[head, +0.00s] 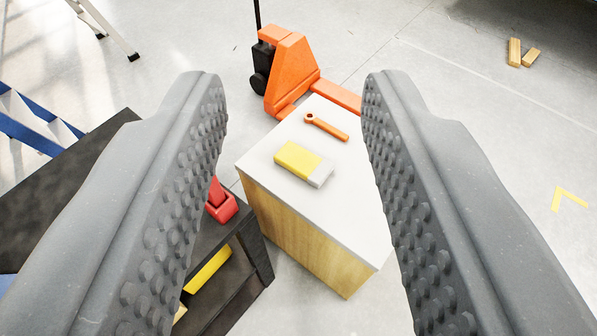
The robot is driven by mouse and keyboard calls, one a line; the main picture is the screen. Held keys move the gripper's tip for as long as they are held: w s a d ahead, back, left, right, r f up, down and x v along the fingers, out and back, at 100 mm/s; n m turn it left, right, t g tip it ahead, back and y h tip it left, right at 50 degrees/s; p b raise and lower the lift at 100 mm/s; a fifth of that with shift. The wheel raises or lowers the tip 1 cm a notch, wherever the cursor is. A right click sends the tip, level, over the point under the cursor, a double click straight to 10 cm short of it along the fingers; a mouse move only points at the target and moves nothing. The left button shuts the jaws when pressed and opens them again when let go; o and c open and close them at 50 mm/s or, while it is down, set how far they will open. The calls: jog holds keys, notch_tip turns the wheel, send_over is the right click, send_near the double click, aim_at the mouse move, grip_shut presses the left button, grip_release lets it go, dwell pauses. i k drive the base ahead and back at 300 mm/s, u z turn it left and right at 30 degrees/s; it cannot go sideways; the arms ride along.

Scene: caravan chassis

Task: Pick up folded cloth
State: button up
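My gripper (294,85) is open, its two grey studded fingers wide apart at the left and right of the head view. Nothing is between the fingertips. A small flat yellow block with a pale grey end, which looks like the folded cloth (298,160), lies on the white top of a wooden cabinet (335,205). It shows in the gap between the fingers, below and apart from them. I cannot make out folds in it. No part of it appears hidden.
An orange wrench (326,127) lies behind the cloth on the same top. An orange pallet jack (290,72) stands behind the cabinet. A dark shelf unit (256,250) with a red object (221,205) is at left. Wood blocks (515,52) lie on open floor at far right.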

aim_at(313, 169)
jog(key=z, duration=0.05)
jog(key=k, duration=0.4)
jog(key=z, duration=2.15)
jog(key=i, duration=1.7)
jog(key=u, duration=2.75)
jog(key=i, duration=0.45)
jog(key=u, duration=0.1)
